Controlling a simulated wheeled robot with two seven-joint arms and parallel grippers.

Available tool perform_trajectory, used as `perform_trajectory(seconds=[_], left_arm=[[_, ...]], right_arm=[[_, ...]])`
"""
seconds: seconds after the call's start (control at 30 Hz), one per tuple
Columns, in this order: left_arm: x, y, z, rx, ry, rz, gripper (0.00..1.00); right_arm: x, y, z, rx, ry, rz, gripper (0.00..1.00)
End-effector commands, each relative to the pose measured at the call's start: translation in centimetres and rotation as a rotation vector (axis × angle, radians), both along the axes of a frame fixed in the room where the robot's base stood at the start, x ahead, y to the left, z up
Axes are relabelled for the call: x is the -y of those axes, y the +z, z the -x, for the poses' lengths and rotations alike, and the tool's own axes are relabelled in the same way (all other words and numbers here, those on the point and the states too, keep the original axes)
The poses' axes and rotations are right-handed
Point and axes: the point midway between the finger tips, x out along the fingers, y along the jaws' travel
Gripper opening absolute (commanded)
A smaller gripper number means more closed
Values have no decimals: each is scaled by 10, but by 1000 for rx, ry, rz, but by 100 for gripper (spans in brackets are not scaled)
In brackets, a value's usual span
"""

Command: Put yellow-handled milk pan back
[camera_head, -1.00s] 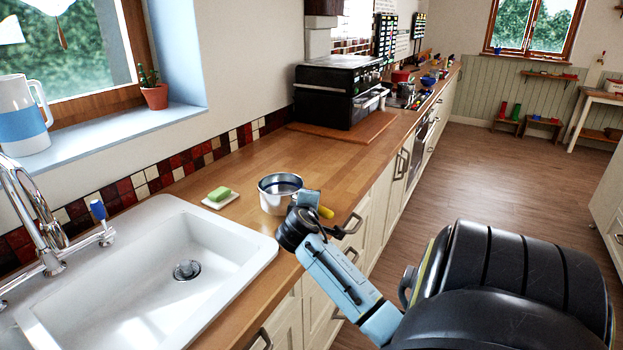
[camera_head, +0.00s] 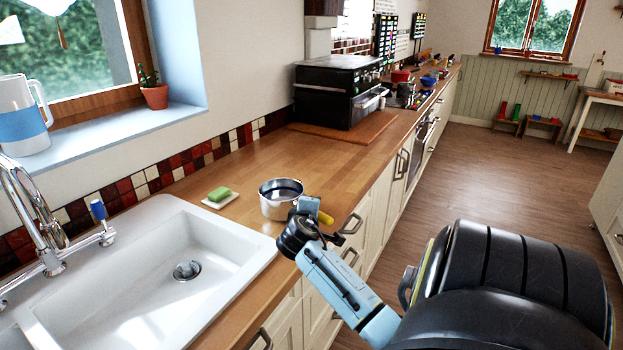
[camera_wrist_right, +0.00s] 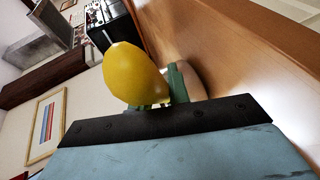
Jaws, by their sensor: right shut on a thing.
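The milk pan (camera_head: 281,204) is a small steel pot with a yellow handle (camera_head: 326,217). It is upright at the front edge of the wooden counter, right of the sink. I cannot tell whether its base touches the wood. My right gripper (camera_head: 310,208) is at the pan's right side, shut on the handle. In the right wrist view, the rounded end of the yellow handle (camera_wrist_right: 134,74) sticks out past the green fingers, which are mostly hidden. My left gripper is out of view.
A white sink (camera_head: 150,270) with a chrome tap (camera_head: 35,215) lies to the left. A green sponge (camera_head: 219,194) on a white dish is beside the pan. A black oven (camera_head: 338,92) stands on a wooden board (camera_head: 375,128) farther back. The counter between is clear.

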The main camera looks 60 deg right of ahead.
Motion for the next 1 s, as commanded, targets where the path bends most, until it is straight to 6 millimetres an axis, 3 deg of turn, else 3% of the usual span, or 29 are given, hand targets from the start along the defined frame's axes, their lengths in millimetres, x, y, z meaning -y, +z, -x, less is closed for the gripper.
perform_trajectory(seconds=[0.37, 0.4, 0.57, 0.77, 1.0], left_arm=[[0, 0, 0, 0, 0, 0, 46], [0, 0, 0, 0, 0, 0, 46], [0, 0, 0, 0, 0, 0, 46], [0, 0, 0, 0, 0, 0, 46], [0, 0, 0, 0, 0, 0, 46]], right_arm=[[0, -6, -1, 5, 1, 3, 0], [0, -6, 0, 5, 1, 3, 19], [0, -6, 0, 3, 0, 2, 40], [0, -7, 0, 2, 1, 1, 43], [0, -9, 0, -2, 0, -2, 69]])
